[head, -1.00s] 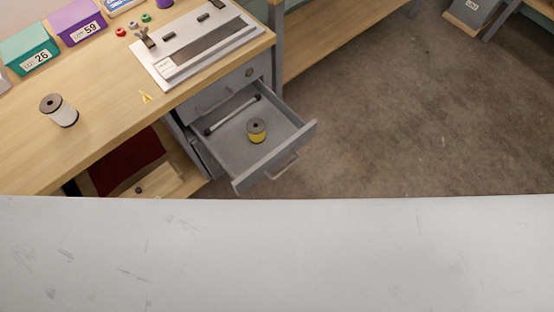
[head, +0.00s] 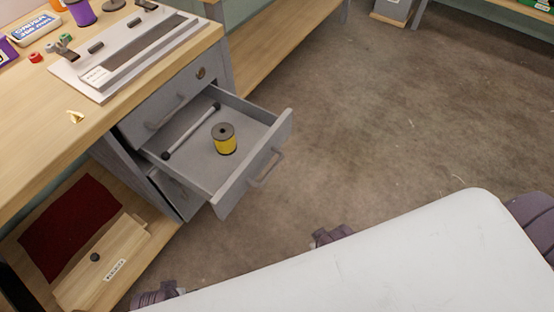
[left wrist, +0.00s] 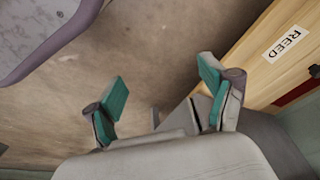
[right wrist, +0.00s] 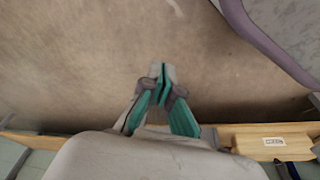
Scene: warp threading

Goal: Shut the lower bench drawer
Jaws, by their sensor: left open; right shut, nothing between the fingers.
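The grey bench drawer (head: 252,179) stands pulled out below a closed upper drawer (head: 168,108) in the head view. Its front bears a bar handle (head: 266,168). In the right wrist view my right gripper (right wrist: 160,84) is shut and empty, over floor. Neither wrist view shows the drawer clearly. I cannot make out either gripper near the drawer in the head view.
The wooden bench top (head: 40,150) bears a metal fixture (head: 130,52) near its edge. A wooden box (head: 100,262) and dark red cloth (head: 70,225) lie on the lower shelf. A box labelled REED shows in the left wrist view (left wrist: 268,55). Floor (head: 380,130) right of the drawer is clear.

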